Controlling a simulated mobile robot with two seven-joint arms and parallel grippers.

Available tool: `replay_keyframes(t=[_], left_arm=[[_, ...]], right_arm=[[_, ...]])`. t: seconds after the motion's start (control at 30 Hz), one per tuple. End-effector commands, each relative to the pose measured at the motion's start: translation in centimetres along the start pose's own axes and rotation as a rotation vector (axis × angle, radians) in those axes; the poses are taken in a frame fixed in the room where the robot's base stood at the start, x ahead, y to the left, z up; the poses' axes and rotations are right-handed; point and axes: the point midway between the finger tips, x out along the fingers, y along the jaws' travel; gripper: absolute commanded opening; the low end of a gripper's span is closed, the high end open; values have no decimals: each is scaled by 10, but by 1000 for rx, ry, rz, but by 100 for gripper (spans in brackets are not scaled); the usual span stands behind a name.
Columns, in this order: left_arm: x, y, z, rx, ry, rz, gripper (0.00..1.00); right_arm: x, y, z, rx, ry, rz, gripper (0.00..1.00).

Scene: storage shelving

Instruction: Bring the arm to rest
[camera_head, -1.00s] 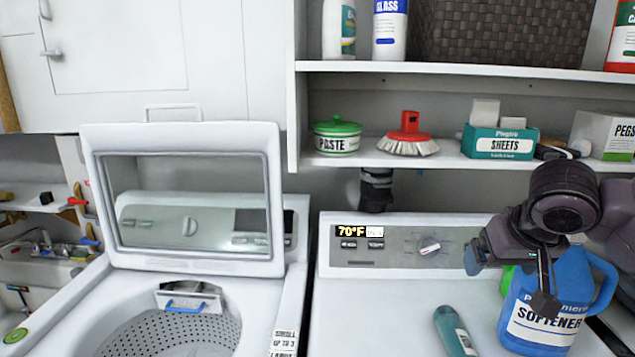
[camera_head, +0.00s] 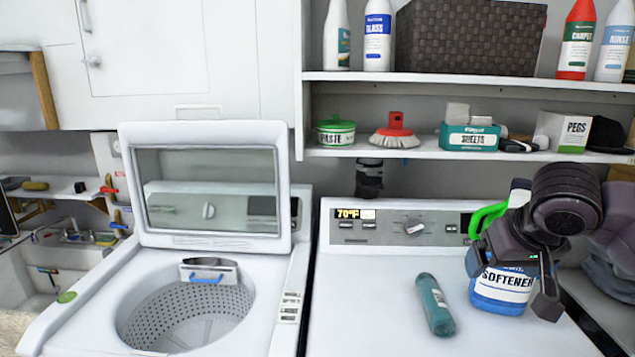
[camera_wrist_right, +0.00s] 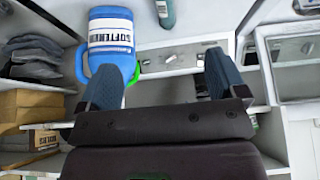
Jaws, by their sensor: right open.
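My right gripper (camera_head: 512,268) is at the right in the head view, in front of the blue softener jug (camera_head: 500,299), and covers part of it. In the right wrist view my right gripper (camera_wrist_right: 160,82) is open, its two fingers wide apart with nothing between them. The softener jug (camera_wrist_right: 112,58) shows there beside and beyond the left finger; I cannot tell whether they touch. The jug stands upright on the white dryer top (camera_head: 380,290). My left gripper is in neither view.
A teal bottle (camera_head: 435,304) lies on the dryer top. The washer (camera_head: 85,318) at the left has its lid (camera_head: 205,242) raised. A shelf (camera_head: 430,152) above the dryer holds a paste tub (camera_head: 336,132), a red brush (camera_head: 394,132) and boxes. The dryer top's left part is clear.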

Motion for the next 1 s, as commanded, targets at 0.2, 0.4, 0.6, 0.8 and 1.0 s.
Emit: replay_keyframes(t=[0.2, 0.4, 0.6, 0.8, 1.0], left_arm=[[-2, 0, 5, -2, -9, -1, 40], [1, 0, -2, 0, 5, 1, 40], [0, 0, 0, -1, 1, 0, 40], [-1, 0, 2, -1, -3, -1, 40], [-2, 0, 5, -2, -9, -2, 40]], right_arm=[[35, -22, 31, -97, -21, -52, 90], [65, -42, 66, -185, -25, -112, 90], [96, -64, 112, -255, -13, -183, 90], [116, -75, 158, -276, 8, -226, 90], [130, -74, 203, -254, 20, -227, 90]])
